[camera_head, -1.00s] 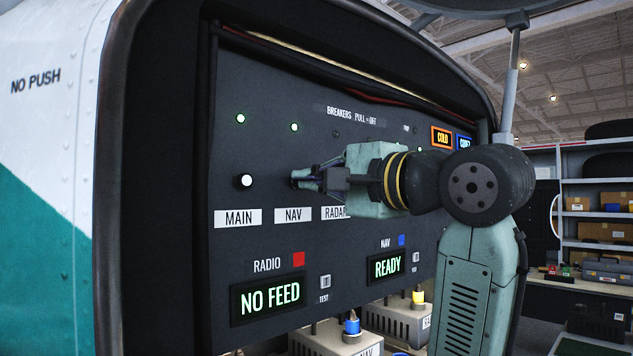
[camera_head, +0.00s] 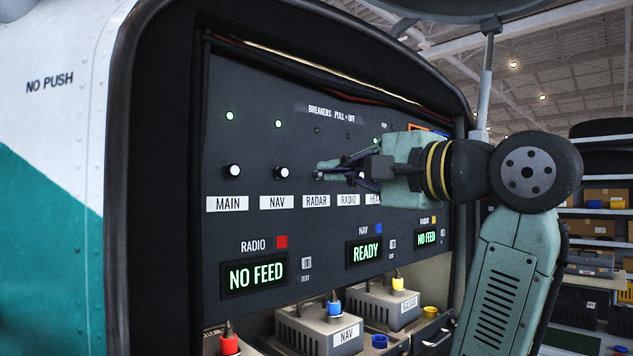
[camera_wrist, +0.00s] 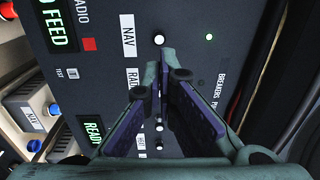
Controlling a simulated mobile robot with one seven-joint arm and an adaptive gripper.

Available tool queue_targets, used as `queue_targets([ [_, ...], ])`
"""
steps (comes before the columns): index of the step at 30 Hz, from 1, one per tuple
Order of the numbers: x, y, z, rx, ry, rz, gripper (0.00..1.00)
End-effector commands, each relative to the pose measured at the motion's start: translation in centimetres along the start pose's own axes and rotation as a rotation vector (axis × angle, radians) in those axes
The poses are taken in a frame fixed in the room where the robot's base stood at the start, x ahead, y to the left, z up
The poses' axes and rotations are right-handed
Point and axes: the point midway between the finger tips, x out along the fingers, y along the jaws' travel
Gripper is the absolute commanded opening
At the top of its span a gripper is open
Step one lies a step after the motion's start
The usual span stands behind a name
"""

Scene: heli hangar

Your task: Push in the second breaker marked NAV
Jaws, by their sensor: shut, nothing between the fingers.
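The NAV breaker (camera_head: 281,173) is a white-capped button on the dark panel, second from the left, above its NAV label (camera_head: 277,202). A green lamp (camera_head: 278,124) is lit above it. It also shows in the wrist view (camera_wrist: 158,39), just beyond the fingertips. My gripper (camera_head: 318,172) is shut and empty, in front of the panel to the right of the NAV breaker, covering the RADAR breaker in the head view. The fingers also show in the wrist view (camera_wrist: 160,64). They appear apart from the NAV breaker.
The MAIN breaker (camera_head: 232,171) stands left of NAV, with a lit green lamp. Displays below read NO FEED (camera_head: 255,276) and READY (camera_head: 365,252). Grey boxes, one marked NAV (camera_head: 318,328), sit under the panel. A dark frame (camera_head: 150,180) borders the panel.

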Motion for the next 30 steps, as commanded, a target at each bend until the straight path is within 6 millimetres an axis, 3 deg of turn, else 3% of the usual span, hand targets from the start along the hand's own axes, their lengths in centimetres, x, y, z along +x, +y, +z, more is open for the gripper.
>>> queue_targets([
  [3, -2.2, 0.2, 0.0, -0.001, 0.002, -0.002, 0.00],
  [9, -3.9, 0.0, 0.0, -0.001, 0.002, -0.001, 0.00],
  [30, -4.0, -0.1, 0.0, -0.001, 0.001, -0.001, 0.00],
])
